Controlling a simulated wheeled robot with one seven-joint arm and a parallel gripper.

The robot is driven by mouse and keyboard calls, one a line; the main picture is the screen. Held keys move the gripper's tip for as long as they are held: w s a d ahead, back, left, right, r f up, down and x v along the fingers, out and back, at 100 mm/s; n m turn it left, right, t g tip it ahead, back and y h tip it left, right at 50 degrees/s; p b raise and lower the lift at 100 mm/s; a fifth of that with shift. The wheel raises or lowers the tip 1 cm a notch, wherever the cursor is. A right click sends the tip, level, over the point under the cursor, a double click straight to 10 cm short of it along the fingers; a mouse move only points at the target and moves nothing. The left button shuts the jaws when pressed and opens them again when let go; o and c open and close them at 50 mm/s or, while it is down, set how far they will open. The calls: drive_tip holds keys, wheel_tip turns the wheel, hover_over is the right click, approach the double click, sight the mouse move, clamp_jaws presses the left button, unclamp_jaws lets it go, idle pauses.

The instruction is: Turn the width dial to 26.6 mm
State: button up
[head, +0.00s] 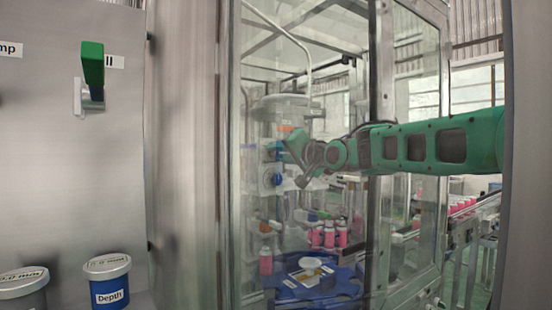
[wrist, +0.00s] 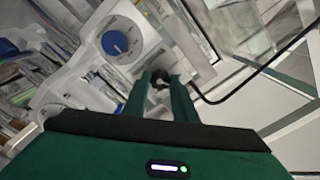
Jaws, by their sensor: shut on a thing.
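The crimping machine head (head: 285,105) stands inside the glass enclosure. It carries an upper blue knob (head: 276,150) and a lower blue dial (head: 277,179); which is the width dial cannot be read. My gripper (head: 283,149) reaches in from the right, its tips at the upper knob. In the wrist view, my gripper (wrist: 161,78) is shut on a small part between the fingertips, which looks dark and is mostly hidden, seemingly a dial knob.
A glass door frame (head: 380,150) stands close to my arm. A black cable (wrist: 245,80) runs right of the fingers.

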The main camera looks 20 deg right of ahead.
drive_tip(key=n, duration=0.6)
drive_tip(key=shift+d+f, duration=0.1)
drive_tip(key=shift+f, duration=0.2)
drive_tip(key=n, duration=0.5)
drive_tip(key=shift+n, duration=0.4)
drive_tip(key=o, duration=1)
drive_tip(key=shift+o, duration=0.2)
drive_tip(key=shift+r, duration=0.1)
drive_tip(key=shift+s, duration=0.1)
